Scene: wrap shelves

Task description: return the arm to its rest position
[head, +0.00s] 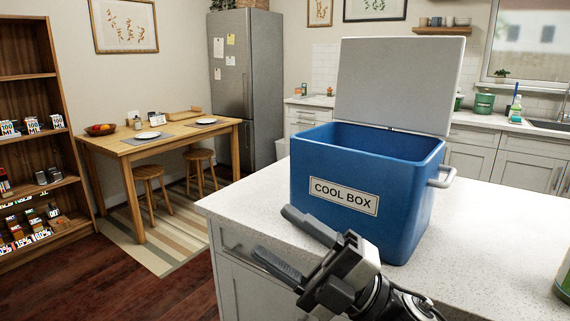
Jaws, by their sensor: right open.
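My right gripper (291,246) is in the lower middle of the head view. Its two dark fingers are spread apart with nothing between them. It is in front of the blue cool box (330,163), near the counter's front edge, and points left. I cannot tell whether the upper finger touches the box. The cool box stands on the white speckled counter with its grey lid (397,82) raised open. Its floor and contents are hidden by the front wall. My left gripper does not show.
The counter (490,240) is clear right of the box, except for a partly cut-off green and white item (563,280) at the right edge. A wooden table (165,146) with stools, a shelf (28,95) with small goods and a fridge (245,80) stand behind.

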